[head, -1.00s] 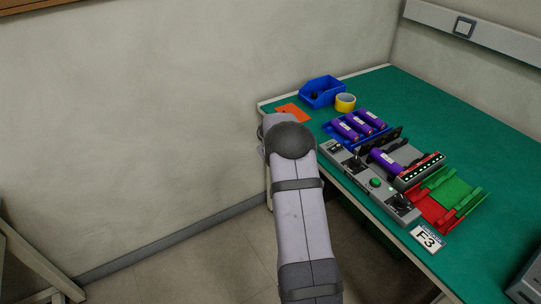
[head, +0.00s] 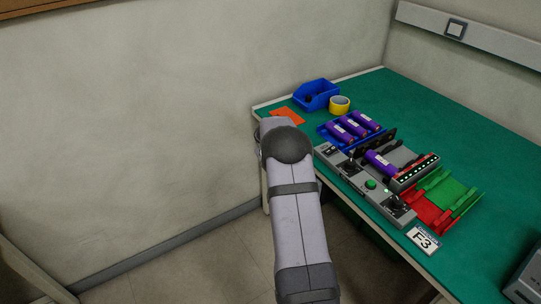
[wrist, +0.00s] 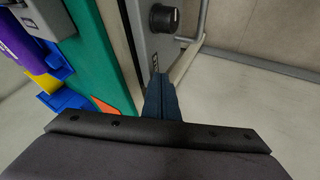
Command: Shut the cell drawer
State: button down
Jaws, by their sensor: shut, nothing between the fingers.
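In the wrist view a grey panel (wrist: 150,50) with a black round knob (wrist: 164,19) and a bent grey handle bar (wrist: 199,28) lies beside the bench edge; it looks like the drawer front, though I cannot tell how far it stands out. My gripper (wrist: 160,80) is shut and empty, its dark fingers pointing at the panel just below the knob. I cannot tell whether they touch it. In the head view my arm hides the gripper and the panel.
The green-topped bench (head: 440,120) carries a grey tester (head: 365,182), purple cells, a blue bin (head: 317,95), yellow tape (head: 340,105), an orange card (head: 287,116) and red and green trays (head: 442,198). Open floor (head: 190,270) lies left of my arm.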

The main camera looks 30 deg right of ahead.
jog(key=s+a+r+b, duration=0.2)
jog(key=s+a+r, duration=0.1)
jog(key=a+r, duration=0.5)
jog(key=shift+s+a, duration=0.25)
jog(key=shift+s, duration=0.15)
jog(key=s+a+f+g+y, duration=0.2)
jog(key=s+a+f, duration=0.25)
jog(key=s, duration=0.25)
jog(key=s+a+f+g+y, duration=0.1)
jog(key=s+a+f+g, duration=0.15)
jog(key=s+f, duration=0.45)
jog(key=s+a+r+g+y, duration=0.2)
jog(key=s+a+y, duration=0.1)
jog(key=s+a, duration=1.3)
notch_tip(320, 180, up, 24)
jog(key=a+n+t+p, duration=0.1)
jog(key=a+t+p, duration=0.1)
jog(key=p, duration=1.8)
jog(key=shift+s, duration=0.15)
